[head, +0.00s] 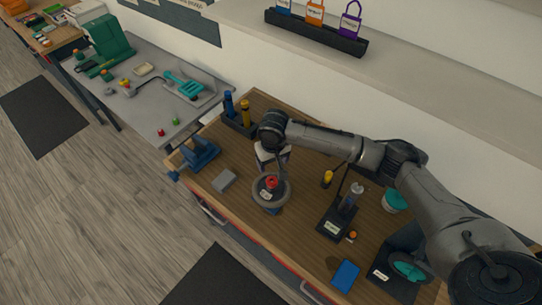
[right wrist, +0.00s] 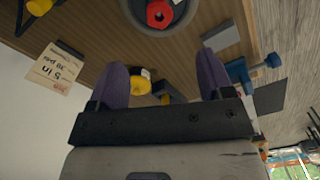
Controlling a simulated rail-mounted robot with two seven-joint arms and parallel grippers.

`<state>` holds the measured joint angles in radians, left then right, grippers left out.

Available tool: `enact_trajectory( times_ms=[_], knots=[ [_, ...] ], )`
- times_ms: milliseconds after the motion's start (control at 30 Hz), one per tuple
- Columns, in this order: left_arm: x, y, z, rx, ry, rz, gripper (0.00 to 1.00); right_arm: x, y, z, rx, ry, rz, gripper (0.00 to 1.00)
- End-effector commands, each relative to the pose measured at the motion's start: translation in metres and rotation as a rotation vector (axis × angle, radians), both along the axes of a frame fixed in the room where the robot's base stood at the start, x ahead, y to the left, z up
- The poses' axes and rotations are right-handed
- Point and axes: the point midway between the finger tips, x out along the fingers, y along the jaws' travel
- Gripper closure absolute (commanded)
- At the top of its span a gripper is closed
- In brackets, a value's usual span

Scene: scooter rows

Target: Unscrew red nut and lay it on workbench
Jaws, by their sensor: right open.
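The red nut (head: 272,182) sits at the centre of a grey round wheel (head: 284,196) on the wooden workbench (head: 233,208). In the right wrist view the red nut (right wrist: 159,14) shows at the top edge, with part of the wheel (right wrist: 183,20) around it. My right gripper (head: 269,165) hangs just behind the wheel in the head view, partly hidden by its own wrist. In the right wrist view its two purple fingers (right wrist: 162,68) are spread apart with nothing gripped. The nut lies beyond the fingertips, apart from them. My left gripper is out of view.
A grey block (head: 224,180) and a blue vise (head: 200,153) stand left of the wheel. A rack with blue and yellow tools (head: 240,118) is at the back. A black stand (head: 335,222) and a blue pad (head: 345,275) lie to the right. Bare wood shows in front-left.

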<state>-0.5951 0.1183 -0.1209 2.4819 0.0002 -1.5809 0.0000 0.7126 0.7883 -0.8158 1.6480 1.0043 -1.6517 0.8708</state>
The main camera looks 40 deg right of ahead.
Motion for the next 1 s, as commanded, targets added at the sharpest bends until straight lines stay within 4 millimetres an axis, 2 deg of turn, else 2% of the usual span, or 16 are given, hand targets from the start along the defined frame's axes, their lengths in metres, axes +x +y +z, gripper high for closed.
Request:
enact_trajectory(
  times_ms=[167, 300, 700, 1000],
  knots=[
    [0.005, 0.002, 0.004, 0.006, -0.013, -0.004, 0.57, -0.003, -0.001, -0.013, -0.003, 0.023, 0.013, 0.26],
    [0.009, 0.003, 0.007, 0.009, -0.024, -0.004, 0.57, -0.004, 0.000, -0.036, -0.002, 0.023, 0.013, 0.26],
    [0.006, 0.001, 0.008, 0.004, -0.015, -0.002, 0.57, -0.004, -0.001, -0.104, -0.004, 0.021, 0.011, 0.26],
    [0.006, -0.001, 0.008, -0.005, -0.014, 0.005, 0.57, -0.003, -0.001, -0.132, -0.004, 0.020, 0.012, 0.26]
  ],
)
